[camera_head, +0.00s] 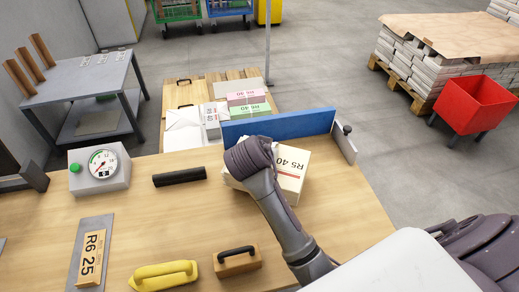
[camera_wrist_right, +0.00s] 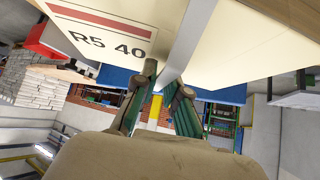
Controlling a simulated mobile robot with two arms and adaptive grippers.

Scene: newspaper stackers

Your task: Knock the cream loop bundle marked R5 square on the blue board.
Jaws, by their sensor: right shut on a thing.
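The cream loop bundle marked R5 40 (camera_head: 294,176) is on the wooden table, in front of the blue board (camera_head: 305,126). It looks turned askew to the board. My arm hides its left part, and I cannot tell if it touches the board. In the right wrist view the bundle's cream face (camera_wrist_right: 120,62) fills the top, crossed by a pale strap (camera_wrist_right: 193,42). My right gripper (camera_wrist_right: 160,92) is shut at the strap's lower end. In the head view my right wrist (camera_head: 250,157) covers the fingers. My left gripper is not seen.
A small end plate with a knob (camera_head: 345,143) stands at the board's right end. A dial scale (camera_head: 100,168), a black bar (camera_head: 180,176), an R6 25 block (camera_head: 91,258), a yellow tool (camera_head: 163,275) and a handled wooden block (camera_head: 237,261) lie on the table. Several bundles (camera_head: 246,98) lie beyond.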

